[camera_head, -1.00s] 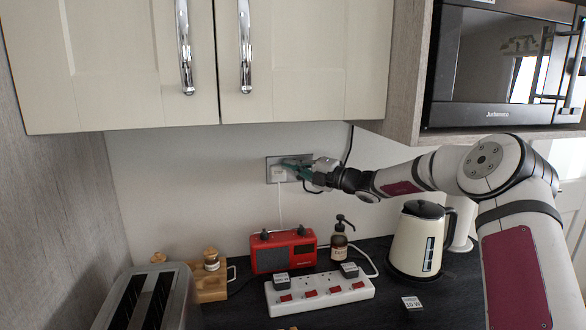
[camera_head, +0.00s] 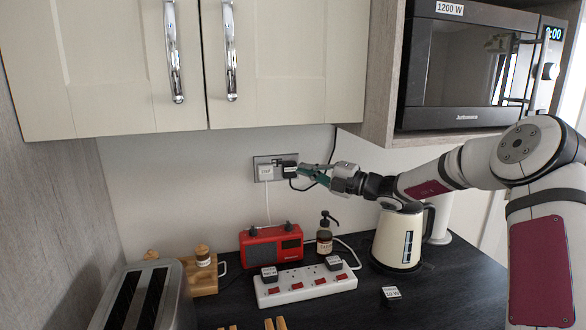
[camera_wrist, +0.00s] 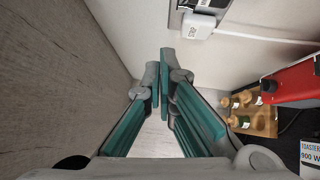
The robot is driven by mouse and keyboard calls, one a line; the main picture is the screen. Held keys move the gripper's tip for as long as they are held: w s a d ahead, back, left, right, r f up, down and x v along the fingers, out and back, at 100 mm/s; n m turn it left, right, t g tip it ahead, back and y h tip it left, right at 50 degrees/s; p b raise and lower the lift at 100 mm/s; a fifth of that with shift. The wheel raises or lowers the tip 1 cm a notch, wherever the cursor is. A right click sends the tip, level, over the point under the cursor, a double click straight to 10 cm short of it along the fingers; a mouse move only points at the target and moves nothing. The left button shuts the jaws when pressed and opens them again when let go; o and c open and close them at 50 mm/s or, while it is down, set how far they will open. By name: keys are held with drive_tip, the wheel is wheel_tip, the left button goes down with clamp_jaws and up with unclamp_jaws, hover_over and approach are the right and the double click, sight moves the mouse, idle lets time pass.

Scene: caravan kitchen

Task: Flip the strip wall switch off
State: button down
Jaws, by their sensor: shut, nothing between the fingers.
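The wall socket strip (camera_head: 262,160) is a small grey plate on the wall below the cupboards. A white plug (camera_head: 266,173) sits in its left part and a black plug (camera_head: 289,170) in its right part. I cannot make out its rocker positions. My gripper (camera_head: 303,168) has teal fingers, is shut and empty, and is just right of the black plug, apparently in front of the wall. In the wrist view the fingertips (camera_wrist: 164,72) are together; the strip's edge (camera_wrist: 176,14) and the white plug (camera_wrist: 198,26) show at the top, clear of them.
Below are a red radio (camera_head: 271,245), a white power strip (camera_head: 306,286) with red switches, a brown bottle (camera_head: 324,238), a kettle (camera_head: 398,237) and a toaster (camera_head: 147,300). Cupboards (camera_head: 285,65) hang above; a microwave (camera_head: 470,70) with a lit display is at upper right.

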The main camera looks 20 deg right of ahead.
drive_tip(key=shift+v, duration=0.8)
drive_tip(key=shift+d+r, duration=0.1)
